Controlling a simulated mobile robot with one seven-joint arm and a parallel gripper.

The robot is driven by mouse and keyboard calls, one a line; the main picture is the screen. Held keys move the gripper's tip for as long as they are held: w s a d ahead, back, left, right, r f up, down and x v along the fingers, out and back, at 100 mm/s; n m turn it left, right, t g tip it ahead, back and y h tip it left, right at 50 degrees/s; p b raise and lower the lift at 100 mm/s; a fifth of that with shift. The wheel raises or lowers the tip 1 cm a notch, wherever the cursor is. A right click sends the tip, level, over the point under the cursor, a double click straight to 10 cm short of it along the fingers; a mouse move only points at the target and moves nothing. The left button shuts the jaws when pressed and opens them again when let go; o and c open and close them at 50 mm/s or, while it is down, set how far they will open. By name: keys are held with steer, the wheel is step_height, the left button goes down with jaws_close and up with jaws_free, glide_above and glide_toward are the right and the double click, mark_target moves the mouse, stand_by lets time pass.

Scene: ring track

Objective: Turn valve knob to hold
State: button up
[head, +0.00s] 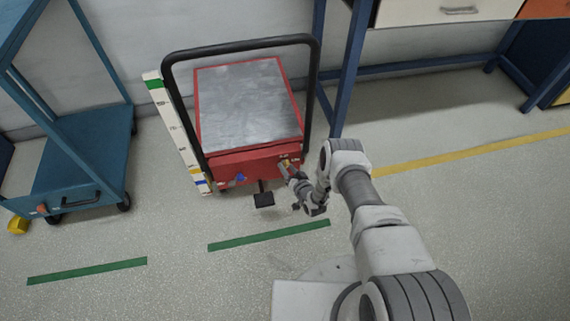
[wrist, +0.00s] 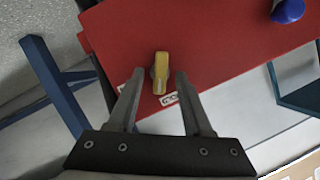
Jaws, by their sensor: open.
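The valve knob (wrist: 160,68) is a yellow bar-shaped handle on the red front panel (wrist: 200,45) of the lift cart. In the wrist view it points roughly up and down the picture. My gripper (wrist: 160,75) is open, with one finger on each side of the knob and gaps between. Small white labels (wrist: 169,99) sit near the knob; their text is too small to read. In the head view the gripper (head: 287,170) is at the right end of the red panel and partly hides the knob there. A blue knob (wrist: 288,10) sits farther along the panel.
The cart's grey top (head: 248,105) is empty, inside a black push handle (head: 240,45). A marked scale post (head: 178,130) stands at its left, and a black pedal (head: 263,199) juts out in front. A blue trolley (head: 90,155) stands at left. The floor in front is clear.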

steer(key=shift+w+a+f, duration=0.1)
steer(key=shift+w, duration=0.05)
steer(key=shift+c, duration=0.2)
jaws_close()
